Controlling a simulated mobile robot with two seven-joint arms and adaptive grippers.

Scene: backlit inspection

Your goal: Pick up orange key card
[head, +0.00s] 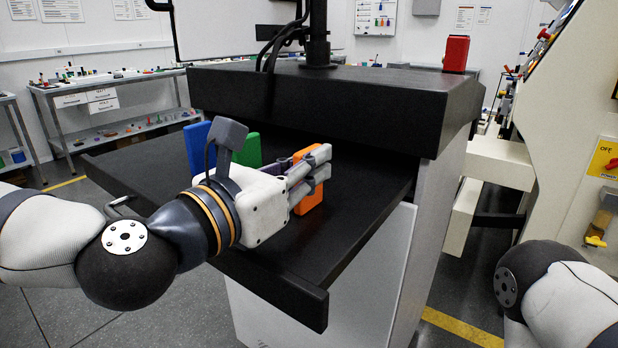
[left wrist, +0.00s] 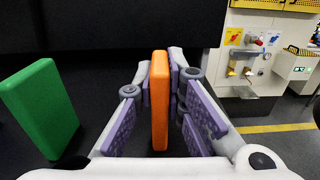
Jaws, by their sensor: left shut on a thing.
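The orange key card (head: 308,199) stands upright on edge over the black pull-out shelf (head: 345,213), and it also shows in the left wrist view (left wrist: 159,104). My left gripper (head: 318,167) is shut on it, with a finger on each side of the card in the left wrist view (left wrist: 160,88). I cannot tell whether the card's lower edge touches the shelf. Part of the card is hidden behind the fingers in the head view. My right gripper is out of view; only part of my right arm shows at the lower right.
A green block (head: 247,150) and a blue block (head: 196,147) stand to the left of the card on the shelf. A black upper ledge (head: 330,100) overhangs the shelf's back, with a red block (head: 456,53) on top. The shelf's front right is bare.

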